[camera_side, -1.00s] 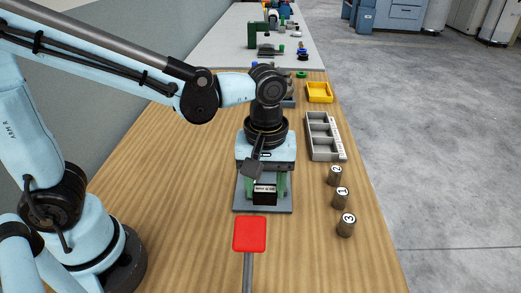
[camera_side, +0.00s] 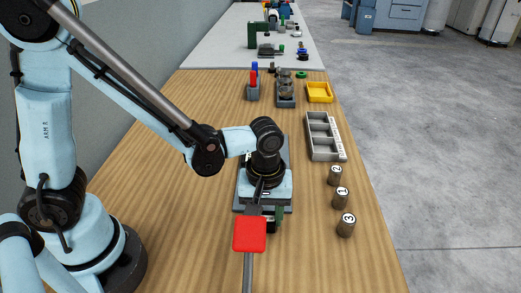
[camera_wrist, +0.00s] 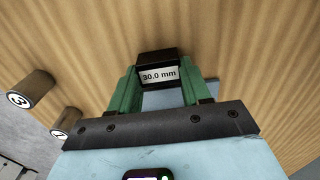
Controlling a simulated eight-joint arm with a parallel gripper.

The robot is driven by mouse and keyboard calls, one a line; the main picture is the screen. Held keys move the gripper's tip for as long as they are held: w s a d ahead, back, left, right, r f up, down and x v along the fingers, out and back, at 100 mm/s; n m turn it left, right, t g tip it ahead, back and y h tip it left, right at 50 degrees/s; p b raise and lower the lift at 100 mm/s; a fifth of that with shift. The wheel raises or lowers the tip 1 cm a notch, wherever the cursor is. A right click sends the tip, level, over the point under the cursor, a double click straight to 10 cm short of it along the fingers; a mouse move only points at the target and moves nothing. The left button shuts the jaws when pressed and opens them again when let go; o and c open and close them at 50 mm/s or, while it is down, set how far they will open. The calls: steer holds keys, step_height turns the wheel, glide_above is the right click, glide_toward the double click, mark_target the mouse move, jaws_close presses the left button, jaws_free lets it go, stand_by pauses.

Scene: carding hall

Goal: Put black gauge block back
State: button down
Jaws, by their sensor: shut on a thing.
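The black gauge block (camera_wrist: 157,60), with a white label reading "30.0 mm", is held between the green fingers of my gripper (camera_wrist: 160,82). The red square head in front hides much of the fingers, and only a dark bit of the block shows there. I cannot tell whether the block touches the surface below. A grey tray with three compartments (camera_side: 339,145) stands at right, with a white label strip along its right side.
A red square head (camera_side: 249,233) on a grey rod stands in front of my gripper. Numbered cylinders 2 (camera_side: 335,177), 1 (camera_side: 341,199) and 3 (camera_side: 346,227) line the right edge. A yellow bin (camera_side: 319,92) and grey holders (camera_side: 286,98) are farther back. The left wood is clear.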

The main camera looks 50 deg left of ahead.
steer(key=shift+f, duration=0.15)
steer(key=c, duration=0.5)
jaws_free()
step_height(320, 180, up, 12)
steer(key=a+r+m+t, duration=0.1)
steer(key=a+m+t, duration=0.6)
steer(key=a, duration=0.5)
steer(key=shift+s+a+m, duration=0.25)
steer(key=shift+s+m, duration=0.2)
steer(key=shift+m, duration=0.55)
